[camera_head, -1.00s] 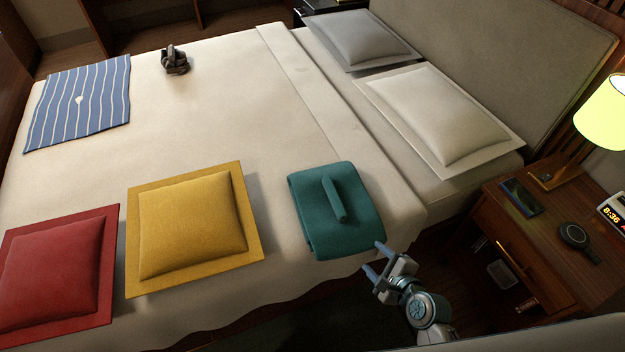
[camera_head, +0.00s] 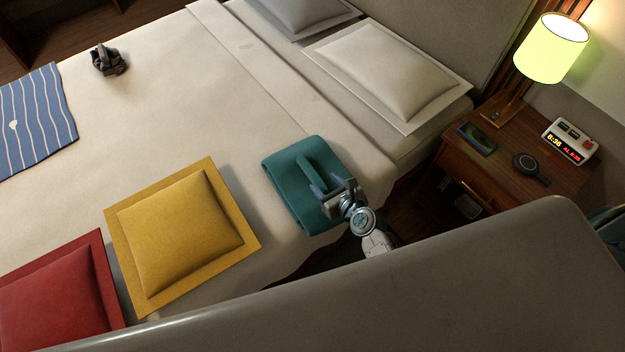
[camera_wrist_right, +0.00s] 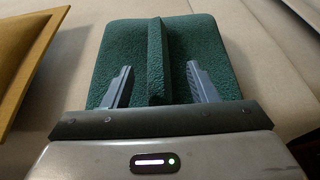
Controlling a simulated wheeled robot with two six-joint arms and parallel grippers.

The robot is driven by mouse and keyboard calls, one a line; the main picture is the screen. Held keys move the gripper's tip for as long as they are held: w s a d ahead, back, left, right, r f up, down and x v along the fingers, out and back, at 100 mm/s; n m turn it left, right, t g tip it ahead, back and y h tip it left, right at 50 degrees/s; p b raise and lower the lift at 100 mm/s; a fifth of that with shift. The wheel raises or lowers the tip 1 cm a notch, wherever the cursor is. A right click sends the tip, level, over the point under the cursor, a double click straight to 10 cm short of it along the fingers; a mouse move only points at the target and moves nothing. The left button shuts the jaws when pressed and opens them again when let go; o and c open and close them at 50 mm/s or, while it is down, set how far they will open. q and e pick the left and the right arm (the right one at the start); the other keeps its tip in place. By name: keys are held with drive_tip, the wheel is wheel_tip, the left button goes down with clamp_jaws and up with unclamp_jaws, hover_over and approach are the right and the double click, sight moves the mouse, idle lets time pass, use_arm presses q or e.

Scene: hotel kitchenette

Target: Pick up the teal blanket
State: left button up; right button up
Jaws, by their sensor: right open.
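The teal blanket (camera_head: 290,171) lies folded near the bed's front edge, with a raised ridge along its top. It also shows in the right wrist view (camera_wrist_right: 200,45), where the ridge stands between my two fingers. My right gripper (camera_head: 327,187) is over the blanket's near part, its fingers pointing along the blanket. In the right wrist view my right gripper (camera_wrist_right: 158,88) is open, one finger on each side of the ridge, with a gap to each side. Whether the fingers touch the blanket's top I cannot tell. My left gripper is not in view.
A yellow cushion (camera_head: 180,235) and a red cushion (camera_head: 60,300) lie left of the blanket on the bed (camera_head: 200,110). A white pillow (camera_head: 395,75) lies behind. The nightstand (camera_head: 480,165) at right holds a lamp (camera_head: 550,48) and a clock (camera_head: 570,140).

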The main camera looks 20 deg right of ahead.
sight(318, 176)
drive_tip(key=x, duration=0.5)
drive_tip(key=shift+a+r, duration=0.15)
drive_tip(key=shift+r, duration=0.15)
clamp_jaws()
